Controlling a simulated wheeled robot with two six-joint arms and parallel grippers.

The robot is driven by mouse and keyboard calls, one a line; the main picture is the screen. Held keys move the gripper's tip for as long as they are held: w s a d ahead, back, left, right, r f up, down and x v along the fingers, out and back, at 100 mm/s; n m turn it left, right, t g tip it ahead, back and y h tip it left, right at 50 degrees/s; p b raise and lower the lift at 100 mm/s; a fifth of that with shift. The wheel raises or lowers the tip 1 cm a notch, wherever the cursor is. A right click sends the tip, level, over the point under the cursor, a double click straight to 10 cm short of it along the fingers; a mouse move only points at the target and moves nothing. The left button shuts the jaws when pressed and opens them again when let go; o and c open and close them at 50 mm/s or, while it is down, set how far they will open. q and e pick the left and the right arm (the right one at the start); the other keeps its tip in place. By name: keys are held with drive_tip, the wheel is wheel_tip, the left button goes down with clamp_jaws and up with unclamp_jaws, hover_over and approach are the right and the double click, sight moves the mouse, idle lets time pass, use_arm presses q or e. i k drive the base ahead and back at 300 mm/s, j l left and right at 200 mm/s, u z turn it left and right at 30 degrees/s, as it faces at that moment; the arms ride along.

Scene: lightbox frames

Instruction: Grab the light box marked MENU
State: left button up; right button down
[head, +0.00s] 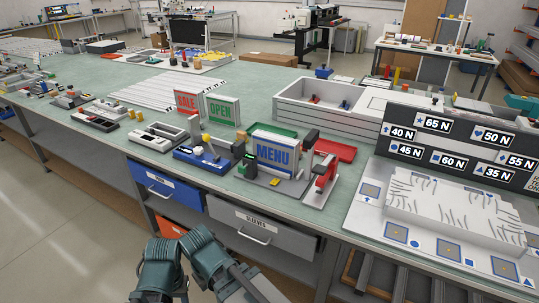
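The light box marked MENU (272,152) has blue letters on a pale face in a blue-and-white frame. It stands upright in a grey fixture near the front edge of the green-topped bench (240,207). A dark and green block stands at its left, and a black and red clamp-like part (322,175) stands at its right. Whether these touch the box I cannot tell.
Light boxes marked SALE (187,103) and OPEN (223,110) stand farther back on the left. A blue tool tray (203,160) lies left of MENU, a red tray (335,150) behind right. A dark board with weight labels (450,148) stands right. Drawers (262,234) are below.

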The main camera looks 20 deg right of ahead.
sight(274, 150)
drive_tip(key=i+z, duration=0.1)
drive_tip(key=z, duration=1.4)
drive_tip(key=j+z, duration=1.2)
drive_tip(key=j, duration=0.15)
drive_tip(key=k+j+z, duration=0.1)
drive_tip(key=j+z, duration=0.3)
drive_tip(key=k+j, duration=0.15)
drive_tip(key=j, duration=0.25)
drive_tip(key=k+j+z, duration=0.1)
drive_tip(key=j, duration=0.35)
drive_tip(key=k+j, duration=0.2)
drive_tip(key=j, duration=0.2)
drive_tip(key=k+j+z, duration=0.15)
drive_tip(key=j, duration=0.25)
drive_tip(key=k+j, duration=0.2)
drive_tip(key=j, duration=0.2)
drive_tip(key=i+l, duration=0.4)
drive_tip(key=l+z, duration=0.05)
drive_tip(key=l, duration=0.05)
